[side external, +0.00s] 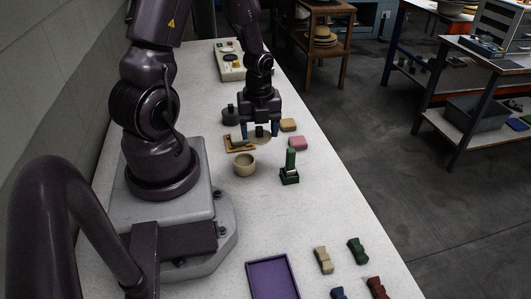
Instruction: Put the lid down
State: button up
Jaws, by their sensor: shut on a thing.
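My gripper (260,129) points down over the middle of the table. It is shut on a lid (262,139), a flat beige disc with a dark knob between the blue fingertips. The lid looks level; whether it hangs just above the table or touches it, I cannot tell. A small beige round pot (244,166) with an open top stands on the table, nearer the camera and slightly left of the lid. The lid is apart from the pot's rim.
A brown wooden board (238,146) lies beside the lid. Tan (288,125) and pink (298,143) blocks and a green upright piece (290,170) stand to the right. A dark object (229,116) is left. A purple tray (272,278) and several coloured blocks lie in front; table between is clear.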

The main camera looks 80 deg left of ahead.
aim_at(272, 160)
jog(key=shift+n, duration=0.5)
jog(key=w+f, duration=0.1)
jog(key=f, duration=0.1)
jog(key=w+a+f, duration=0.2)
jog(key=f, duration=0.1)
jog(key=shift+w+f, duration=0.35)
jog(key=shift+w, duration=0.05)
jog(key=shift+a+f, duration=0.1)
jog(key=shift+f, duration=1.85)
jog(key=shift+f, duration=0.15)
jog(key=o, duration=0.6)
